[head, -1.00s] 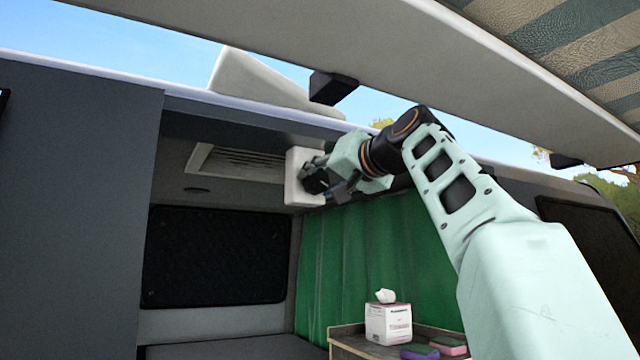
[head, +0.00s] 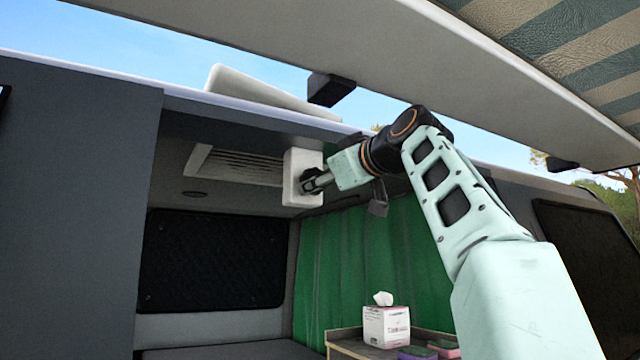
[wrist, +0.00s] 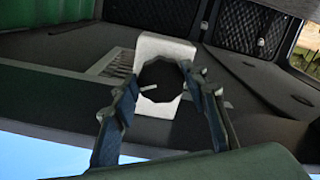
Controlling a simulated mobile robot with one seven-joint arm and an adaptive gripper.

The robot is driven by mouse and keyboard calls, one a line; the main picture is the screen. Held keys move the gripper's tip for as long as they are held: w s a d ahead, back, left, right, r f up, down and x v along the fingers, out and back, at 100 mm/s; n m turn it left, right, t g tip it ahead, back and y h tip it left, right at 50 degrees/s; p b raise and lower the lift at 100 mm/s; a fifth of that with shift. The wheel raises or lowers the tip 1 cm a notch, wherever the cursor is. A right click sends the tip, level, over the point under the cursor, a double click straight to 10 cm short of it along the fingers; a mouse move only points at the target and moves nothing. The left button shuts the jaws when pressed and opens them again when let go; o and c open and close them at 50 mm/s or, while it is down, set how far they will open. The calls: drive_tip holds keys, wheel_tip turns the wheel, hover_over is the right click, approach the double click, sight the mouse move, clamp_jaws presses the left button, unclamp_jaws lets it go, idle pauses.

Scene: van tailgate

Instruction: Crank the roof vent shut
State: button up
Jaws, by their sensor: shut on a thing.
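The pale roof vent lid (head: 262,92) shows above the van's roof edge, low and sloping, with its left end raised higher than its right. A white crank housing (head: 293,192) hangs under the ceiling inside the opening. In the wrist view, the housing (wrist: 163,47) carries a dark, many-sided knob (wrist: 170,98). My gripper (head: 313,181) is at the housing's front, shut on the knob, with one finger on each side in the wrist view.
A louvred ceiling grille (head: 240,165) is left of the housing. A green curtain (head: 345,265) hangs below. A tissue box (head: 387,326) and sponges (head: 443,346) are on a counter. A pale awning case (head: 290,45) with a dark bracket (head: 330,88) passes over my arm.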

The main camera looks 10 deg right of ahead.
drive_tip(key=n, duration=1.2)
drive_tip(key=shift+d+r, duration=0.15)
drive_tip(key=shift+r, duration=0.1)
idle(0.5)
drive_tip(key=o, duration=1.2)
drive_tip(key=shift+w, duration=0.1)
drive_tip(key=shift+c, duration=0.2)
